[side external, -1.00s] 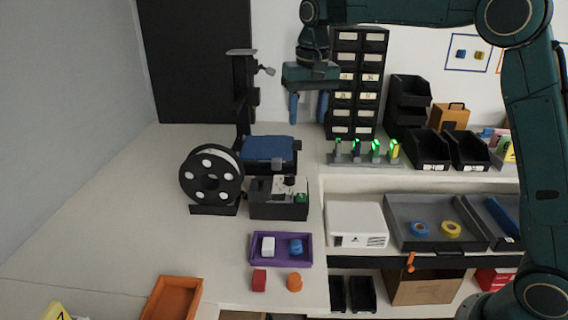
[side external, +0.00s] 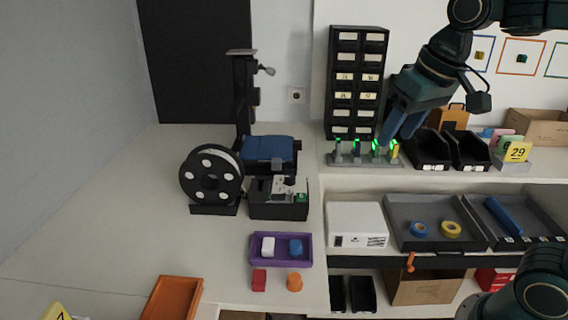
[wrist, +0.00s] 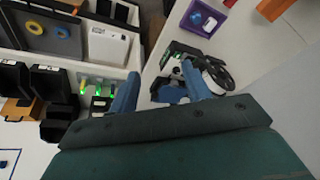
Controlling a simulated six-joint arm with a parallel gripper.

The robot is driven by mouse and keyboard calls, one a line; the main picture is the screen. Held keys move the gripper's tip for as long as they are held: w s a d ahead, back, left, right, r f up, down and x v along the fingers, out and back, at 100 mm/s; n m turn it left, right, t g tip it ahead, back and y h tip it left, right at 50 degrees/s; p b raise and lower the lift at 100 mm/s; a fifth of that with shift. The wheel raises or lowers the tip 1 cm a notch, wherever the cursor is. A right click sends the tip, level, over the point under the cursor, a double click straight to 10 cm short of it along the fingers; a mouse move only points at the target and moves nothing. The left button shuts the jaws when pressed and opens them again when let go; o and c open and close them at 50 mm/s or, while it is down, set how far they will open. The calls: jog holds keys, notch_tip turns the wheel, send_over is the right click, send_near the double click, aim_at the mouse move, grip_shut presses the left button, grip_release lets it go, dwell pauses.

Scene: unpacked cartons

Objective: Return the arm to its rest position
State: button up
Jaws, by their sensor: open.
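My gripper (side external: 399,126) has blue fingers and hangs from the dark green arm in the upper right of the side view. It is in front of the black drawer cabinet's right side and appears just above the row of green-lit holders. Its fingers are apart and empty. In the wrist view my gripper (wrist: 160,90) shows its two blue fingers spread wide with nothing between them.
Green-lit holders (side external: 365,160), a black drawer cabinet (side external: 356,85) and black bins (side external: 432,150) stand near the gripper. A filament spool (side external: 212,178), a purple tray (side external: 281,263) and an orange tray (side external: 172,298) are lower left. The left table surface is mostly clear.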

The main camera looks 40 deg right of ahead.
jog(key=s+f+n+t, duration=0.1)
jog(key=s+f, duration=0.4)
jog(key=s, duration=0.5)
jog(key=shift+s+f+n+t, duration=0.2)
jog(key=shift+f+n+t, duration=0.1)
jog(key=shift+f+n, duration=0.1)
jog(key=shift+c, duration=0.2)
